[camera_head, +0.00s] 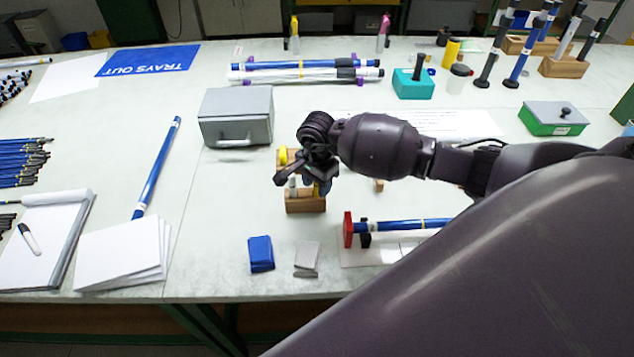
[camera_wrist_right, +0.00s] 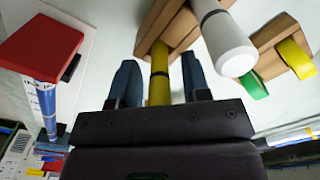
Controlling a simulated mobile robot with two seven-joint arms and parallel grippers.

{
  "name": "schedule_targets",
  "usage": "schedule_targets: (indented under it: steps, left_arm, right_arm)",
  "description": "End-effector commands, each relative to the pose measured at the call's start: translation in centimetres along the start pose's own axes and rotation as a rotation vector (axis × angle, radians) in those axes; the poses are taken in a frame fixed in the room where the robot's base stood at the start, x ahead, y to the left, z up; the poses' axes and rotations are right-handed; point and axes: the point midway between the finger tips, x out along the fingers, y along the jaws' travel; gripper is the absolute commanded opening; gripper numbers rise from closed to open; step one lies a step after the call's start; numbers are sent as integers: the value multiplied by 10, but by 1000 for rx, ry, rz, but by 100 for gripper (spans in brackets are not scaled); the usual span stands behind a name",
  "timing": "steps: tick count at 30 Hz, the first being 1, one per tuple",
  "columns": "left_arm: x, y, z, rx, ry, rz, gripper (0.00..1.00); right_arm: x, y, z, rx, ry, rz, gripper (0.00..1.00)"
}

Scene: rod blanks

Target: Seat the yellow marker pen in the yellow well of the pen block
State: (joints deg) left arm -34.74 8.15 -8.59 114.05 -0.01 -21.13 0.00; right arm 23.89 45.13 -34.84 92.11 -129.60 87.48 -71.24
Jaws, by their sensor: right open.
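In the right wrist view, the yellow marker pen (camera_wrist_right: 159,75), with a dark band, stands against a wooden block (camera_wrist_right: 180,25) and runs between my two fingers. My right gripper (camera_wrist_right: 158,85) is open, with a blue-grey finger on each side of the pen. Its near end is hidden by the gripper body. In the head view the right gripper (camera_head: 318,185) is over the front wooden block (camera_head: 305,204) and hides most of the pen. A second wooden block (camera_wrist_right: 268,38) carries a yellow piece (camera_wrist_right: 295,58) and a green piece (camera_wrist_right: 254,86); which block has the yellow well is unclear. My left gripper is not seen.
A white-grey pen (camera_wrist_right: 228,45) stands close beside the yellow one. A red-ended stand with a blue rod (camera_head: 400,225) is to the right. Blue (camera_head: 261,254) and grey (camera_head: 306,258) small blocks lie in front. A grey box (camera_head: 235,116) stands behind left.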

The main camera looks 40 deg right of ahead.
Motion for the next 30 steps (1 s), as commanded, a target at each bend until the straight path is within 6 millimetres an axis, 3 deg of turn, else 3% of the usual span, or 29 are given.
schedule_targets:
  steps: [18,24,30]
  left_arm:
    - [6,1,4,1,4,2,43]
    - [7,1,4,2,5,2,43]
    - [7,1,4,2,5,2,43]
  right_arm:
    - [-102,0,0,-1,2,-1,43]
    - [-118,0,0,0,0,0,43]
    - [-122,0,0,0,0,0,43]
